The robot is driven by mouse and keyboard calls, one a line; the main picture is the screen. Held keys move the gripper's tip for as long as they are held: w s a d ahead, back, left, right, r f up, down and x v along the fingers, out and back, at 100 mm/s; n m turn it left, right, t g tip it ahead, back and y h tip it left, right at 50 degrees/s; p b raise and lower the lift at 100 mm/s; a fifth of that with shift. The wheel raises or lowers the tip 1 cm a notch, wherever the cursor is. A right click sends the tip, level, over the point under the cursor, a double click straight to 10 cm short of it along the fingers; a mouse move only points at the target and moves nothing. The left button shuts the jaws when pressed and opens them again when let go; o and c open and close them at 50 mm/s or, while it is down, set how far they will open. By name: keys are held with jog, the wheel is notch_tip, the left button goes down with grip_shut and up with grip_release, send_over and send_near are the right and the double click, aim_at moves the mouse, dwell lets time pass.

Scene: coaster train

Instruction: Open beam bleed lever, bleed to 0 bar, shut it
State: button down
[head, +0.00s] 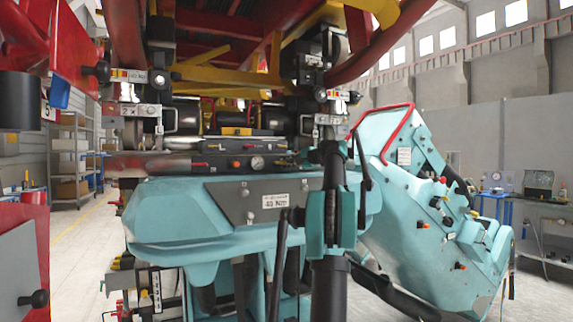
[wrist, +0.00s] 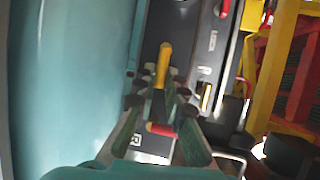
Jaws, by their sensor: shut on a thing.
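In the wrist view, my gripper (wrist: 160,96) has its fingers closed in around a lever with a yellow handle (wrist: 164,62). The handle's end sticks out past the fingertips. A short red handle (wrist: 160,130) shows between the finger bases; I cannot tell what it belongs to. The gauge is too small to read.
The teal car front (head: 200,225) fills the space below the panel. A teal side body with a red rail (head: 385,125) and several knobs stands to the right. Red and yellow steelwork (head: 230,75) hangs overhead. A red cabinet (head: 25,255) is close at left.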

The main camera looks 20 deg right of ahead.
jog(key=c, duration=1.6)
grip_release()
